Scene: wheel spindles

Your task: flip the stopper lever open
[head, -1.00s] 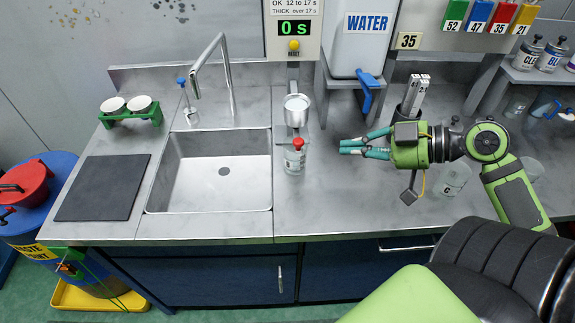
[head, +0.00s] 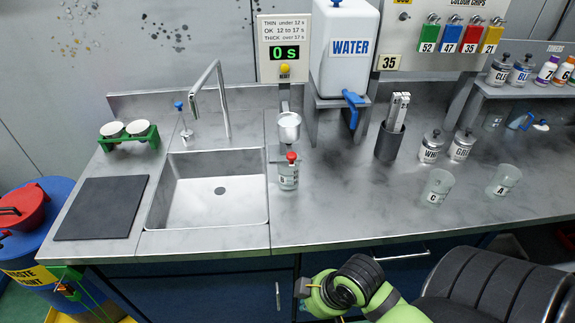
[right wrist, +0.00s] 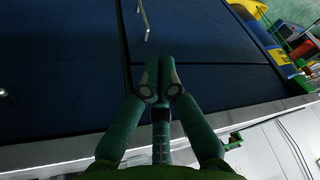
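The metal flow cup (head: 289,128) stands in its holder at the back of the counter, right of the sink. A small red knob (head: 292,157) shows below it, right above a clear jar (head: 288,176); it looks like the stopper lever's end, but how the lever lies is too small to tell. My right gripper (head: 322,292) is low in front of the counter, well apart from the cup, its fingers mostly hidden in the head view. In the right wrist view its fingers (right wrist: 158,75) are together with nothing between them. My left gripper is out of view.
The sink (head: 215,195) lies left of the cup. The water tank (head: 342,50) with its blue tap (head: 353,105) stands right of it. A dark holder (head: 390,140) and labelled jars (head: 437,188) stand further right. Counter in front of the jar is clear.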

